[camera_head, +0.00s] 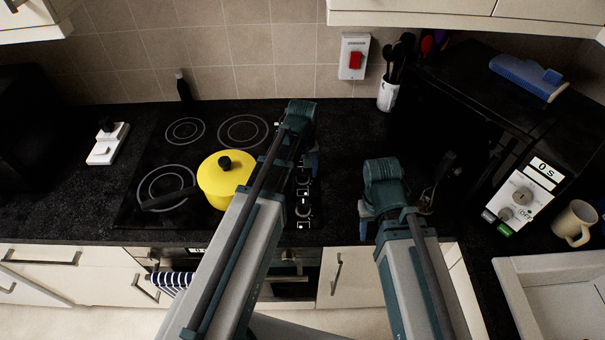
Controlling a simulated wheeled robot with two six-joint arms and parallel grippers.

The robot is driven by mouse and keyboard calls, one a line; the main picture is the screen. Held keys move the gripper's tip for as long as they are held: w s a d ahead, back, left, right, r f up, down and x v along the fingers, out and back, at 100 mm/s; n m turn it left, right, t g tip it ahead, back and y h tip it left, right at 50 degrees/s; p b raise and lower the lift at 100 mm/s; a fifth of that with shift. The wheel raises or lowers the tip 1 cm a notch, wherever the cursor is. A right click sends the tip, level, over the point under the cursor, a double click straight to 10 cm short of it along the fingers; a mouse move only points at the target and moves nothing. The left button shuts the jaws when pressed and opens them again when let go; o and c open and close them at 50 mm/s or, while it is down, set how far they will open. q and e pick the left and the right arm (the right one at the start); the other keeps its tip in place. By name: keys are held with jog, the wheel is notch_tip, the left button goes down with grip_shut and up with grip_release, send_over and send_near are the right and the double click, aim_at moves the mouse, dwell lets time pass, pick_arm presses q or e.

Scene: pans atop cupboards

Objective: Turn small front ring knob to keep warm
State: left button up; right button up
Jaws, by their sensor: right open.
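The black hob (150,150) lies in the worktop, with a column of small knobs (303,209) along its right side. The markings by the knobs are too small to read, so I cannot tell which setting each one points to. My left gripper (311,163) is just above the far end of this knob column. Its fingers are mostly hidden by the arm, and I cannot tell whether it touches a knob. My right gripper (436,187) is open and empty over the dark worktop, right of the hob.
A yellow lidded pan (222,178) stands on the front right part of the hob, its dark handle pointing left. A utensil pot (388,94) stands behind. A microwave (521,197), a mug (574,222) and a sink (510,275) are at right. Bare worktop lies between hob and microwave.

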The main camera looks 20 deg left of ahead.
aim_at(303, 172)
pick_arm(q)
grip_shut()
jog(key=shift+m, duration=2.5)
jog(key=shift+o, duration=0.3)
grip_release()
pick_arm(e)
jog(key=shift+r, duration=0.1)
pick_arm(q)
notch_tip(303, 172, up, 14)
jog(key=p, duration=1.3)
jog(key=shift+p, duration=0.4)
pick_arm(e)
notch_tip(303, 172, up, 14)
pick_arm(q)
jog(key=shift+f, duration=0.1)
pick_arm(e)
jog(key=shift+f, duration=0.2)
